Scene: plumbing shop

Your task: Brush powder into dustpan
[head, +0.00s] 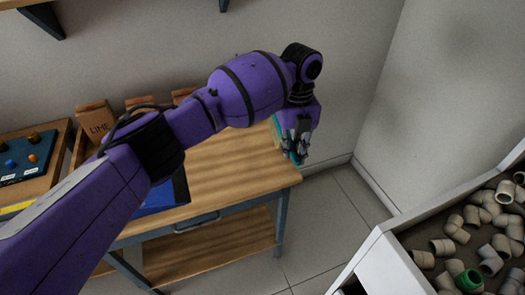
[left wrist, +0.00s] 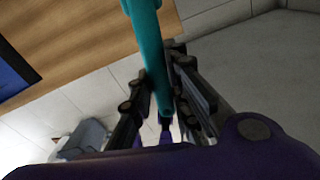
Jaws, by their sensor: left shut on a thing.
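My left gripper (head: 296,150) is raised at the right end of the wooden workbench (head: 240,165). In the left wrist view my left gripper (left wrist: 172,100) is shut on a long teal handle (left wrist: 145,40), perhaps the brush's. Only small teal parts show in the head view, and no bristles can be made out. A flat blue thing with a dark edge (head: 160,197) lies on the bench, partly behind my left arm; it also shows in the left wrist view (left wrist: 12,72). I cannot tell whether it is the dustpan. No powder is visible. My right gripper is out of view.
A bag marked LIME (head: 95,118) stands at the back of the bench, with other brown bags beside it. A board with coloured knobs (head: 30,165) is at the left. A white bin (head: 385,262) of pipe fittings stands at the lower right. Floor (head: 335,205) lies between bench and bin.

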